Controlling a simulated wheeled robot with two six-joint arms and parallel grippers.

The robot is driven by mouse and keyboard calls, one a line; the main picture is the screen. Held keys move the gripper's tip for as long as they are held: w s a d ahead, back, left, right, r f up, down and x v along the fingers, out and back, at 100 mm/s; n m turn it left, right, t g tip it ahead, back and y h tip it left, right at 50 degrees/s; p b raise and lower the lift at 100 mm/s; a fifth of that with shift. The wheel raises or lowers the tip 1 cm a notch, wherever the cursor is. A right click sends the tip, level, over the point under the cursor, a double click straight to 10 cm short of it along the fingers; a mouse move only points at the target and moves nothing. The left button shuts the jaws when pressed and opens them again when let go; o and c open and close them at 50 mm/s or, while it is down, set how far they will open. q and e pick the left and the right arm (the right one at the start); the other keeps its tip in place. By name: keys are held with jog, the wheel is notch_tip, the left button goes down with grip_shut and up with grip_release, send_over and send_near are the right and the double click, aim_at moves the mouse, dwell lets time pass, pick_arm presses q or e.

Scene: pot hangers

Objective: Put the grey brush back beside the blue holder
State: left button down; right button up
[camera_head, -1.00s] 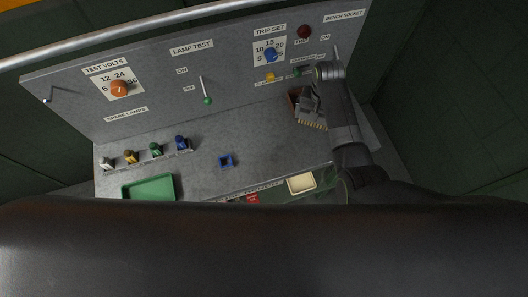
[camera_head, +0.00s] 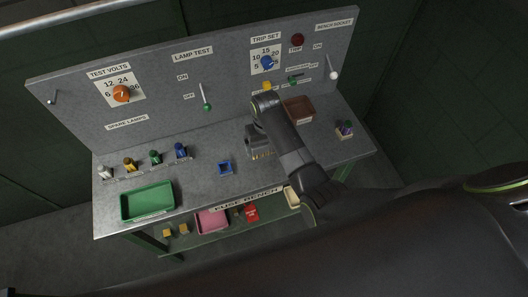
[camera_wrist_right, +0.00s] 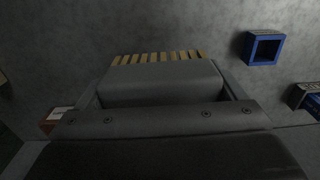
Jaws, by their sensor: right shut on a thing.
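The grey brush, with a row of tan bristles, is held in my right gripper (camera_head: 254,140) over the bench, just right of the blue holder. The brush (camera_wrist_right: 160,80) fills the middle of the right wrist view between the jaws, its bristles pointing away from the gripper. The blue holder (camera_head: 225,168) is a small open square on the grey bench top. In the right wrist view it (camera_wrist_right: 265,48) stands to the upper right, apart from the brush. I cannot tell whether the bristles touch the bench. My left gripper is not in view.
A green tray (camera_head: 147,202) lies at the bench's front left. Several coloured lamps (camera_head: 155,158) stand in a row behind it. A brown box (camera_head: 298,110) stands at the back right. The upright panel (camera_head: 225,75) carries knobs and levers. Bare bench lies around the blue holder.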

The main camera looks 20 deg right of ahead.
aim_at(265, 153)
notch_tip(265, 153, down, 4)
jog(key=shift+s+r, duration=0.1)
jog(key=shift+r, duration=0.15)
jog(key=shift+f, duration=0.4)
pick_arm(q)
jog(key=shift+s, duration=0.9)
pick_arm(e)
jog(key=shift+f, duration=0.15)
jog(key=o, duration=0.7)
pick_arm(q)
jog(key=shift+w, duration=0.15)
pick_arm(e)
jog(key=shift+o, duration=0.2)
